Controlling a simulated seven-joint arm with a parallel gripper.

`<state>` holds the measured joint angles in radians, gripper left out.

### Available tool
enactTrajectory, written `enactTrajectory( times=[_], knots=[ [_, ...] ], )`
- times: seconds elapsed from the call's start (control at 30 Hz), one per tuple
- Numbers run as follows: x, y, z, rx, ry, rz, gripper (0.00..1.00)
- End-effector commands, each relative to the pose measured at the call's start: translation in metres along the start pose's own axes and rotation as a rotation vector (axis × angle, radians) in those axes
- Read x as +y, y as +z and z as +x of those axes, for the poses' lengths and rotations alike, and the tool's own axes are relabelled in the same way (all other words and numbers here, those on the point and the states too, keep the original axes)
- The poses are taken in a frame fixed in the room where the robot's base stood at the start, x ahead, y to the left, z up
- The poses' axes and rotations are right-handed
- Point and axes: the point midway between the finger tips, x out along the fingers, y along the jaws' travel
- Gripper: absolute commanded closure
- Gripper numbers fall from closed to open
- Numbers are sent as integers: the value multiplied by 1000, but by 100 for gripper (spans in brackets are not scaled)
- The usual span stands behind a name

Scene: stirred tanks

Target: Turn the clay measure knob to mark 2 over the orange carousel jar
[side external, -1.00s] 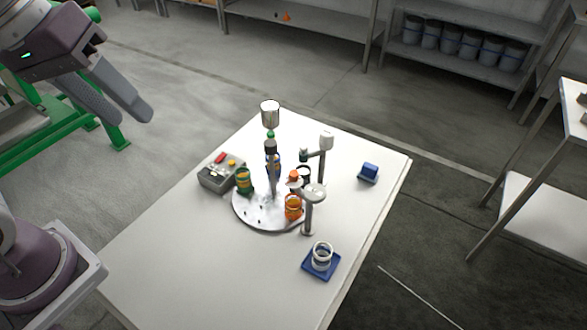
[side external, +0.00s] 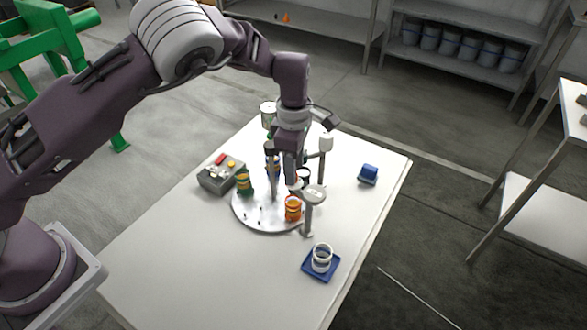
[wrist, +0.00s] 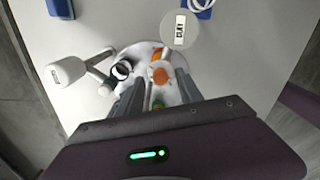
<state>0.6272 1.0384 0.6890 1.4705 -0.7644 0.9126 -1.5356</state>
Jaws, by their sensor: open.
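The clay measure (side external: 314,192) stands on a grey post at the carousel's right edge. Its round top, labelled CLAY, shows in the wrist view (wrist: 180,28). An orange knob (wrist: 160,76) appears between my fingers in the wrist view; any mark on it is too small to read. In the side view the knob is mostly hidden by my gripper (side external: 293,178), which points down, open, over the carousel's right part. I cannot tell whether the fingers touch the knob. The orange jar (side external: 293,208) sits on the white carousel (side external: 252,217), just below and left of the measure's top.
A green jar (side external: 244,183) is on the carousel's left. Another white-topped post (side external: 326,142) stands behind. A grey control box (side external: 220,174) with red and yellow buttons is left. A blue tray (side external: 320,265) with white rings and a blue block (side external: 369,173) are right. The table's front left is clear.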

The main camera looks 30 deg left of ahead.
Motion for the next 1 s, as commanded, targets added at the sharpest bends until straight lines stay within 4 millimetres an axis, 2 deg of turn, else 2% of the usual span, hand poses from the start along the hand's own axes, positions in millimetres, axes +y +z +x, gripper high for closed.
enactTrajectory(
  times=[0.13, 0.37, 0.57, 0.6, 1.0],
  knots=[
    [0, 0, 12, 0, 0, -1, 57],
    [0, 0, 12, -1, 0, 0, 59],
    [0, 0, 12, -1, 0, 1, 98],
    [0, 0, 12, -1, 1, 1, 100],
    [1, -1, 12, -1, 2, 60, 100]
  ],
)
